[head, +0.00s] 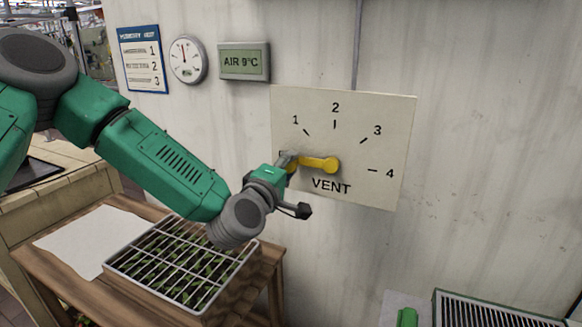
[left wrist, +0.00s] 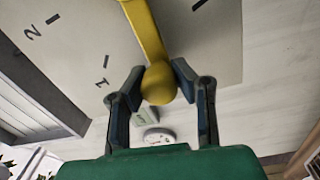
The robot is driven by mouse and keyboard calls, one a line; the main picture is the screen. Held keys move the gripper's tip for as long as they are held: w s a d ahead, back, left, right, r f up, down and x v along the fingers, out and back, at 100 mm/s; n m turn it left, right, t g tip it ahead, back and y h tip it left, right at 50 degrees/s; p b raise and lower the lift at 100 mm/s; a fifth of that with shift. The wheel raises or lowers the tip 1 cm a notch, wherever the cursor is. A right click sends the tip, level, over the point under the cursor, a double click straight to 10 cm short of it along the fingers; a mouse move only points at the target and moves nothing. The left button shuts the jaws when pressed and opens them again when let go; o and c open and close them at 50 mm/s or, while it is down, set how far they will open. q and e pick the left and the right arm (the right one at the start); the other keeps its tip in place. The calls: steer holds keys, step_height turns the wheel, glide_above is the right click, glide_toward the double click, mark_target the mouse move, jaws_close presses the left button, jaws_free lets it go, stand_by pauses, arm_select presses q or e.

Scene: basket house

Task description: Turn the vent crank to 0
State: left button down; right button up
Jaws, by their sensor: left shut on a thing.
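The yellow vent crank (head: 318,163) is mounted on a pale dial panel (head: 350,110) marked VENT. The numbers 1, 2, 3 and 4 show on the panel. The crank arm points left from its hub, below the tick for 1 and roughly opposite the tick for 4. My left gripper (head: 290,160) is at the crank's left end and hides that part of the dial, so no 0 is readable. In the left wrist view the crank's round yellow knob (left wrist: 158,84) sits between the two fingers of my left gripper (left wrist: 158,76), which is shut on it. My right gripper is not in view.
A wire-topped tray (head: 222,291) of green plants stands on a wooden table (head: 50,267) below my left arm, beside a white sheet (head: 88,240). A display (head: 244,62) reading AIR 9°C and a round gauge (head: 187,60) hang on the wall. Wall right of the panel is bare.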

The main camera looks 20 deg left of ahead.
arm_select(q)
steer(key=shift+s+f, duration=0.1)
steer(key=shift+f, duration=0.25)
steer(key=c, duration=1.4)
jaws_free()
steer(key=shift+o, duration=0.9)
steer(key=shift+a+r, duration=0.15)
steer(key=s, duration=1.2)
steer(key=shift+a+f, duration=0.3)
